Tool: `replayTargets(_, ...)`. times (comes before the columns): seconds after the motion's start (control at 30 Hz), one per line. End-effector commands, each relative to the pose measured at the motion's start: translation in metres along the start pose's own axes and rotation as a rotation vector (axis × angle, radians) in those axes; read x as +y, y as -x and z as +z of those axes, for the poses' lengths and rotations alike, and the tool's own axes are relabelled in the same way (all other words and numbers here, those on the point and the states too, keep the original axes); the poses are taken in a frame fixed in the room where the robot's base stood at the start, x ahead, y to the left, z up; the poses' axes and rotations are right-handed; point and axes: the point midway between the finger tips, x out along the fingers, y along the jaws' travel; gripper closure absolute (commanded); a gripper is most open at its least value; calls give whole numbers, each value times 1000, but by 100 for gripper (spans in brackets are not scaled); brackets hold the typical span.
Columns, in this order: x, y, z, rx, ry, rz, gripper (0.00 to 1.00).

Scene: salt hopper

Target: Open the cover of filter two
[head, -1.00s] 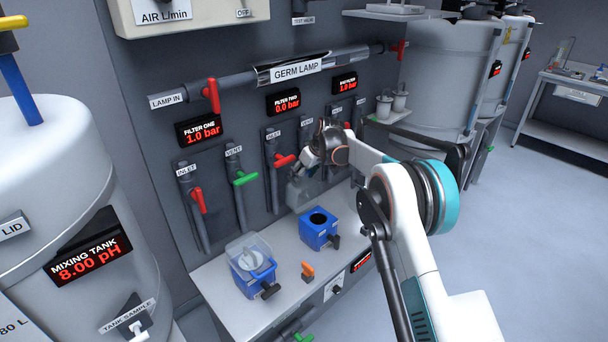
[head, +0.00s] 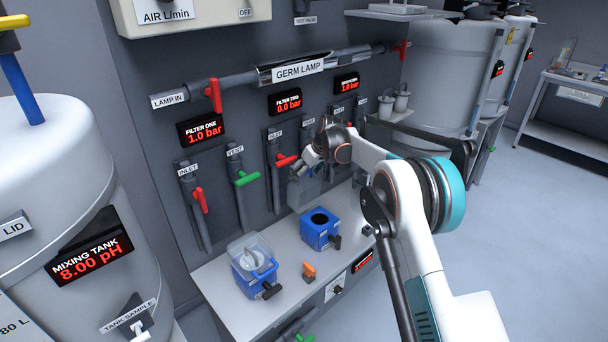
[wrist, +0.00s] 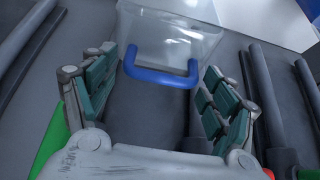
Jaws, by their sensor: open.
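The filter two unit is a blue box (head: 321,232) on the white bench, with a dark round opening on top uncovered. Its clear cover (head: 304,194) stands raised behind the box, against the pipes, partly hidden by my gripper. In the wrist view the clear cover (wrist: 172,32) is ahead, with its blue handle (wrist: 162,78) near the space between my fingers. My gripper (head: 302,172) is at the top of the raised cover. In the wrist view its green-padded fingers (wrist: 160,92) are spread on either side of the handle, with gaps on both sides.
A second blue filter box (head: 256,277) at left has its clear cover (head: 250,250) down over a white part. An orange-and-black piece (head: 309,271) lies on the bench (head: 215,288). Red (head: 287,160) and green valve handles (head: 246,179) project from the pipes nearby.

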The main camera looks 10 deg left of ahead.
Motion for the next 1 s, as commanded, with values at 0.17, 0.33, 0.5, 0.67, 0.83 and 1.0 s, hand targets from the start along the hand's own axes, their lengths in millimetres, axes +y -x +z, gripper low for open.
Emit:
replayTargets(0.17,0,30,0,0,-1,0,22)
replayTargets(0.33,0,63,0,0,0,0,22)
replayTargets(0.5,0,90,0,0,0,0,22)
replayTargets(0.67,0,105,0,0,0,0,22)
replayTargets(0.83,0,110,0,0,0,0,22)
replayTargets(1.0,0,110,0,0,0,0,22)
